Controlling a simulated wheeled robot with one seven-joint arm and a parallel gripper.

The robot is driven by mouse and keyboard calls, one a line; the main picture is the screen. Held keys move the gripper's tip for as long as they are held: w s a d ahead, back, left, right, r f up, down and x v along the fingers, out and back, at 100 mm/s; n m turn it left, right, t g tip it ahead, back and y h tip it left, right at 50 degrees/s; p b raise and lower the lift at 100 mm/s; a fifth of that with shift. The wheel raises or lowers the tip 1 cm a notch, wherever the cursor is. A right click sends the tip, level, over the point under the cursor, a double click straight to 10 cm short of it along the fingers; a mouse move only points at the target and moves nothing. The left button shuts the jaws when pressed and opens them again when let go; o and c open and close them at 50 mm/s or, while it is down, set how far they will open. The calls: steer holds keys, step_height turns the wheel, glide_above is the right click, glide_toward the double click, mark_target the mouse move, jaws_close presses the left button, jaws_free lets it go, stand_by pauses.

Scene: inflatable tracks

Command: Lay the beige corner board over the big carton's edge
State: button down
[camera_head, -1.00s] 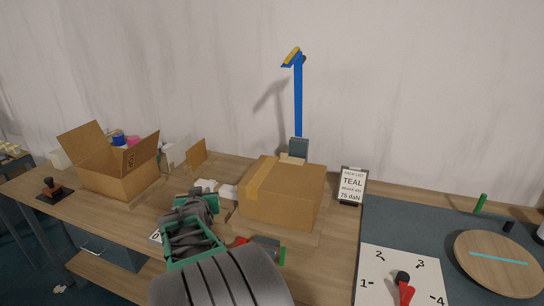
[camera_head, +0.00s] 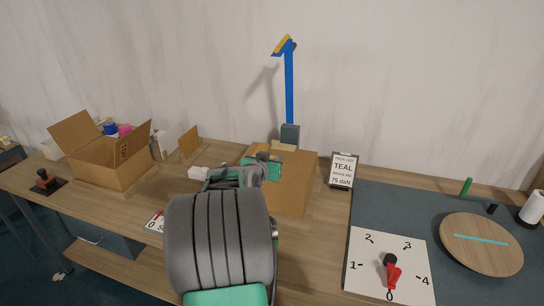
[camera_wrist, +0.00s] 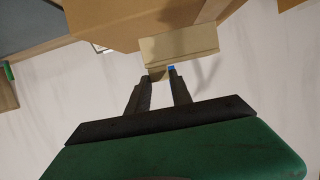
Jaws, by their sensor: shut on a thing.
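The beige corner board (camera_wrist: 180,46) is at the fingertips of my gripper (camera_wrist: 160,76) in the wrist view, and the fingers are shut on it. The big carton (camera_wrist: 120,18) is right by the board in that view; I cannot tell whether they touch. In the head view the big carton (camera_head: 296,185) is closed and stands on the table, partly hidden by my arm. My gripper (camera_head: 266,160) is over the carton's left part there.
A blue post (camera_head: 289,90) on a dark base stands behind the carton, with a pale piece (camera_head: 284,147) in front of it. A sign reading TEAL (camera_head: 342,170) stands to the right. An open carton (camera_head: 105,155) is at the left. A round wooden disc (camera_head: 480,255) lies on the mat.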

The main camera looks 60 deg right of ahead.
steer(key=f+b, duration=0.3)
steer(key=f, duration=0.3)
steer(key=shift+d+f+b, duration=0.15)
steer(key=shift+d+b, duration=0.05)
steer(key=shift+b, duration=0.1)
steer(key=c, duration=1.1)
jaws_free()
steer(key=shift+o, duration=0.2)
steer(key=b+v, duration=0.2)
steer(key=v, duration=0.5)
steer(key=shift+a, duration=0.4)
